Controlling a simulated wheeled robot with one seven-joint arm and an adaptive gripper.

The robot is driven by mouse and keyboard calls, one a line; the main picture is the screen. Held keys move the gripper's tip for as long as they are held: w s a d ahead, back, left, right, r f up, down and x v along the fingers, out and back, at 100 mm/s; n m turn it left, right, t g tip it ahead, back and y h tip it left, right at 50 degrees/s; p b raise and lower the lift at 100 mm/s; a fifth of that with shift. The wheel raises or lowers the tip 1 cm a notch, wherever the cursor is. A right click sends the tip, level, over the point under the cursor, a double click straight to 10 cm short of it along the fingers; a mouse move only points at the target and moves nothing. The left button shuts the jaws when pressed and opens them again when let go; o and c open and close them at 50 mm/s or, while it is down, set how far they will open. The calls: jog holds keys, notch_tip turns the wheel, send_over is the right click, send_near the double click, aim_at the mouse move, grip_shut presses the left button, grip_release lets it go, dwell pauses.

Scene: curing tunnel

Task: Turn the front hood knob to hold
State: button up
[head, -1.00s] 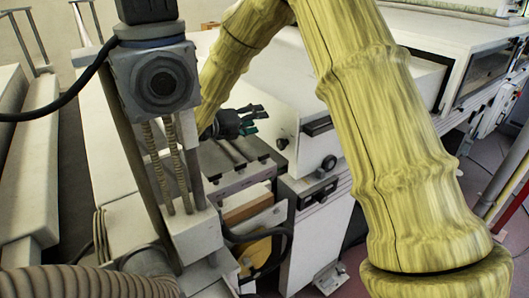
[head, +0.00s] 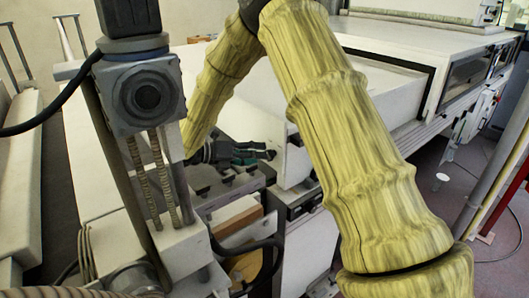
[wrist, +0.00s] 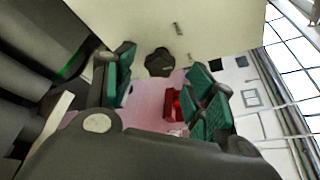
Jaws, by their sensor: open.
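The dark, faceted hood knob (wrist: 160,62) shows in the wrist view on a pale panel, beyond the gap between my fingers and slightly above its middle. My gripper (wrist: 165,88) is open, with green-padded fingers to either side of that gap and nothing between them. In the head view my gripper (head: 262,153) points right at the front of the white hood (head: 340,75), close to its lower front corner. I cannot tell whether it touches the panel. In the head view the knob cannot be made out behind my gripper and arm. The knob's setting is not readable.
A grey bench edge with metal blocks (head: 225,190) lies just below my gripper. A grey post with a round motor-like housing (head: 147,95) stands at the left. A red object (wrist: 173,104) on the pink floor shows between the fingers. Open floor (head: 455,215) lies at the right.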

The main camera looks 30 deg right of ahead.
aim_at(271, 154)
jog(key=shift+p+x, duration=0.45)
jog(key=shift+x, duration=1.45)
jog(key=c, duration=1)
jog(key=shift+c, duration=0.2)
